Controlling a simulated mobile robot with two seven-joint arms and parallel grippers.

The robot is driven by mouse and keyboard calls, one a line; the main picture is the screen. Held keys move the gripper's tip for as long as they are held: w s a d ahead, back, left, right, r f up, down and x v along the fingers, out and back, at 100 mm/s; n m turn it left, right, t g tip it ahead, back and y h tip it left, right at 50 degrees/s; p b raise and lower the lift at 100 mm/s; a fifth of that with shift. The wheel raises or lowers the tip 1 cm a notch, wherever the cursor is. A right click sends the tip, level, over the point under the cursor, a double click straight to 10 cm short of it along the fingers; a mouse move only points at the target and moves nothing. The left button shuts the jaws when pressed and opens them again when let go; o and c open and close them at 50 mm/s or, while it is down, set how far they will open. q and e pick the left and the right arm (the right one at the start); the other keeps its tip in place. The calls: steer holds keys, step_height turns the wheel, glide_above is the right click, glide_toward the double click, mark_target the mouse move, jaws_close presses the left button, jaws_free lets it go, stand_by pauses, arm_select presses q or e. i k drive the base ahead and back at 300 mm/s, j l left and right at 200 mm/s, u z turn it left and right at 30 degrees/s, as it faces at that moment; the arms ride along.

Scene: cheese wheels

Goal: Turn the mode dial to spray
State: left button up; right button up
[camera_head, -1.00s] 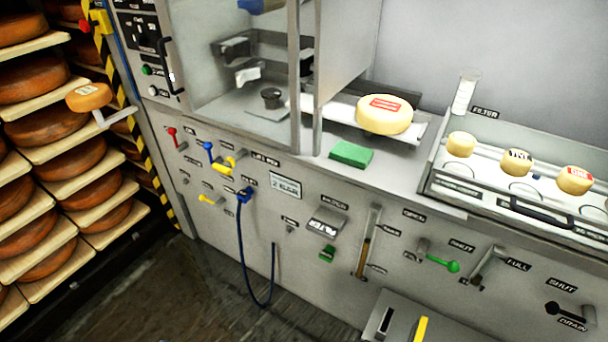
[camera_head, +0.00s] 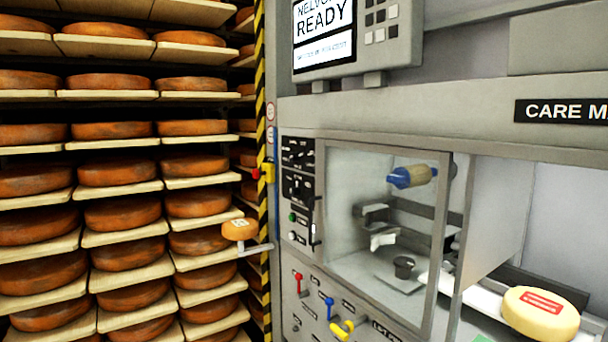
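A dark control panel (camera_head: 299,186) with dials is on the machine's left front, beside the yellow and black striped post. Two dark dial blocks show on it, an upper one (camera_head: 298,153) and a lower one (camera_head: 298,187). Their labels are too small to read, so I cannot tell which is the mode dial or where it points. A green button (camera_head: 293,217) and a white button (camera_head: 292,236) sit below them. Neither of my grippers is in view.
A screen (camera_head: 325,30) above reads "READY". Shelves of orange cheese wheels (camera_head: 110,130) fill the left. A glass-fronted chamber (camera_head: 385,230) is right of the panel. Red (camera_head: 299,280), blue (camera_head: 330,305) and yellow (camera_head: 342,329) valve handles are below. A pale cheese (camera_head: 540,313) sits at lower right.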

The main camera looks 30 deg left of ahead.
mark_target(293, 157)
steer(key=j+u, duration=0.1)
steer(key=u, duration=1.1)
steer(key=i+l, duration=0.05)
